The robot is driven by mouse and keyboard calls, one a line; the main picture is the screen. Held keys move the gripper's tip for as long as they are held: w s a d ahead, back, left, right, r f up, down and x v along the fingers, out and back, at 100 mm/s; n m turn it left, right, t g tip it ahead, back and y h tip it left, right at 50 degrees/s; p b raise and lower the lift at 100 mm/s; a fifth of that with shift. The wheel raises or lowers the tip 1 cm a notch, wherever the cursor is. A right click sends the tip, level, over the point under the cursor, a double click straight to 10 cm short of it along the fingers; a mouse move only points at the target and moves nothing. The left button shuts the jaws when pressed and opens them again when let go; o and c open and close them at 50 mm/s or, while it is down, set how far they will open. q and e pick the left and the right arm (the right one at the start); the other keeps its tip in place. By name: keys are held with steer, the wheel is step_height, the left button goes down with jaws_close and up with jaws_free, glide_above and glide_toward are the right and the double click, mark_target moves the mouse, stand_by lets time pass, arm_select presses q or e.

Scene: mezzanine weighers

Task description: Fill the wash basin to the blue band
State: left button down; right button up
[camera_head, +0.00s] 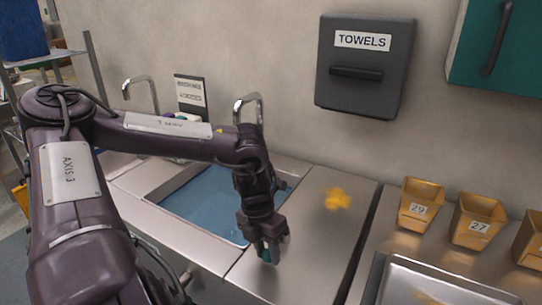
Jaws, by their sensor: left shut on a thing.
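The wash basin (158,192) is a steel sink set into the counter, with blue showing inside it; I cannot tell water from lining, or make out a separate blue band. A chrome tap (251,98) stands behind it, partly hidden by my left arm. A second chrome tap (141,82) stands further left. My left gripper (266,250) points down over the counter at the basin's front right corner. It is shut on a small teal thing (267,256), mostly hidden by the fingers. My right gripper is out of view.
A yellow-orange spill or scrap (337,198) lies on the counter right of the basin. Numbered yellow bins (420,203) and a steel tray (385,290) are further right. A grey towel dispenser (365,95) hangs on the wall. My left arm covers much of the left side.

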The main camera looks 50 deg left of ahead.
arm_select(q)
steer(key=shift+w+a+r, duration=0.1)
steer(key=shift+a, duration=0.1)
stand_by(0.4)
steer(key=c, duration=1.1)
jaws_free()
steer(key=shift+o, duration=0.2)
step_height(320, 180, up, 8)
steer(key=a, duration=0.1)
steer(key=shift+s+a+f, duration=0.2)
steer(key=shift+a+f, duration=0.05)
